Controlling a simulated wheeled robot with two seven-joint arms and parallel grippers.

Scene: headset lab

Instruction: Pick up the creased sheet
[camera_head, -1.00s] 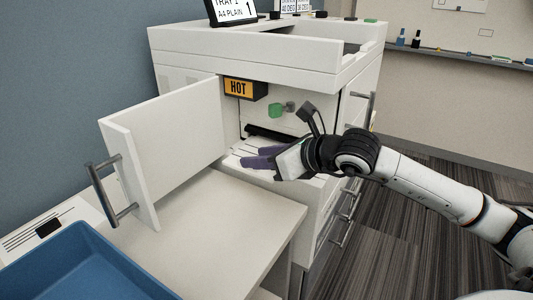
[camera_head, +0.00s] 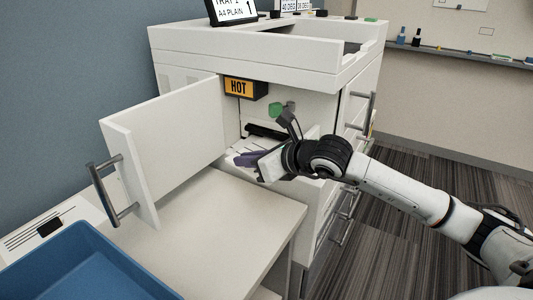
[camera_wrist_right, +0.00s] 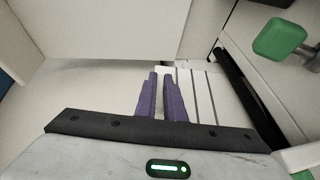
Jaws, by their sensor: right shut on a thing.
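My right gripper (camera_head: 243,158) is at the open bay of the white printer cabinet (camera_head: 330,185), under the HOT sign. Its purple fingers are close together, and it also shows in the right wrist view (camera_wrist_right: 161,76). A thin pale strip between the fingers appears to be the creased sheet (camera_wrist_right: 160,97); its outline and creases cannot be made out against the white surfaces. White slats (camera_wrist_right: 195,90) lie just right of the fingers in the wrist view. My left gripper is out of view.
The cabinet door (camera_head: 180,145) stands open on the left, with a metal handle (camera_head: 108,190). A green knob (camera_head: 275,110) and a black roller bar lie close to the gripper. A white shelf (camera_head: 215,225) is clear below; a blue tray (camera_head: 80,262) is front left.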

